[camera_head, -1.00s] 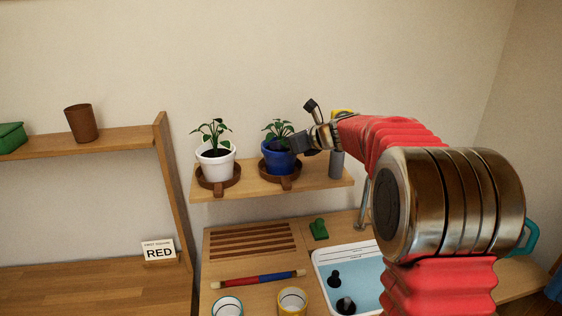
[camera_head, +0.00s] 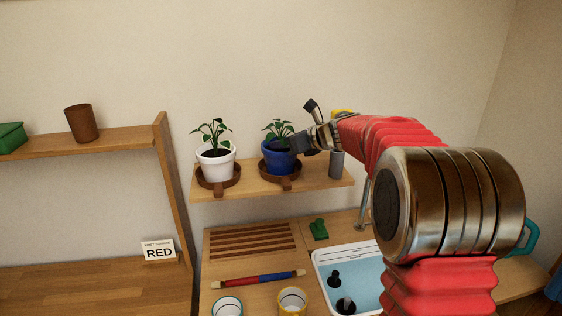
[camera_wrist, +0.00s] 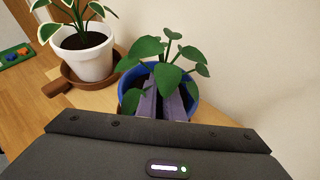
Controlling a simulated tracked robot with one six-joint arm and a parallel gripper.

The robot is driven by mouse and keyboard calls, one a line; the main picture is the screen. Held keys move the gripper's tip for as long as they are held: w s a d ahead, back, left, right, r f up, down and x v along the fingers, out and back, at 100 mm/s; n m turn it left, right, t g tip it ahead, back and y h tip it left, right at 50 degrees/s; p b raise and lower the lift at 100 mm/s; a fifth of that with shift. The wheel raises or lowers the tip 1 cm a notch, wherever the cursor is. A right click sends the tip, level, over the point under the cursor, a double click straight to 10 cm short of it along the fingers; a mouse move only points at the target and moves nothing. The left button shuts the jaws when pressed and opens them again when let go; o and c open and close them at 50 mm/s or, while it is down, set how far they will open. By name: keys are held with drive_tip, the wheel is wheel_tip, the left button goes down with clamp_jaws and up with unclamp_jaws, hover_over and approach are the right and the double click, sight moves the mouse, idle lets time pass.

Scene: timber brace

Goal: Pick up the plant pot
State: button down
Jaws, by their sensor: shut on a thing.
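A blue plant pot (camera_head: 279,160) with a leafy green plant stands on a round brown saucer (camera_head: 284,181) on the small wall shelf. My gripper (camera_head: 297,145) reaches in from the right and is shut on the blue pot at its rim. In the wrist view, the two fingers (camera_wrist: 163,103) are close together at the near side of the blue pot (camera_wrist: 190,88), among the leaves. The exact contact is partly hidden by the leaves and the gripper body. A white plant pot (camera_head: 215,166) with a similar plant stands to the left on its own saucer (camera_head: 222,187).
The wooden wall shelf (camera_head: 255,185) carries both pots and a grey cylinder (camera_head: 336,165) at right. Below are a slatted board (camera_head: 250,241), a red-and-blue rod (camera_head: 258,279) and a sink (camera_head: 345,262). A brown cup (camera_head: 82,123) stands on the left shelf. The wall is close behind the pots.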

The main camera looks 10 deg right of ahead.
drive_tip(key=shift+r, duration=0.15)
wheel_tip(320, 180, up, 10)
drive_tip(key=shift+f, duration=0.1)
idle(0.6)
idle(0.5)
